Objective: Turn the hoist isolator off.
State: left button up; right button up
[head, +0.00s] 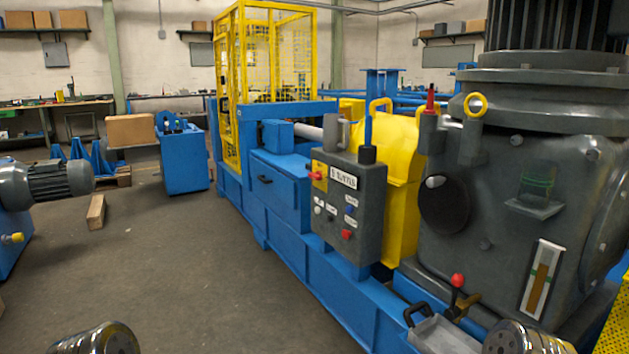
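A dark grey control box (348,210) stands on a post at the front of the blue machine. At its upper left is a red rotary knob (316,175) on a yellow plate, which looks like an isolator switch. I cannot tell its on or off position at this size. The box's white label is not legible to me, so I cannot confirm that this is the hoist isolator. Below it are small buttons, including a blue one and a red one (347,234). Neither gripper shows; only rounded metallic parts of my arms appear at the bottom edge, well apart from the box.
A large grey gearbox (540,190) fills the right side. A red-knobbed lever (457,281) and a grey tray (443,336) with a black handle sit low in front of it. A yellow guard (403,180) is behind the box. The floor (190,270) to the left is mostly clear.

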aim_at(317, 176)
jog(key=z, duration=0.3)
jog(key=i+j+z, duration=0.55)
jog(key=j+z, duration=0.25)
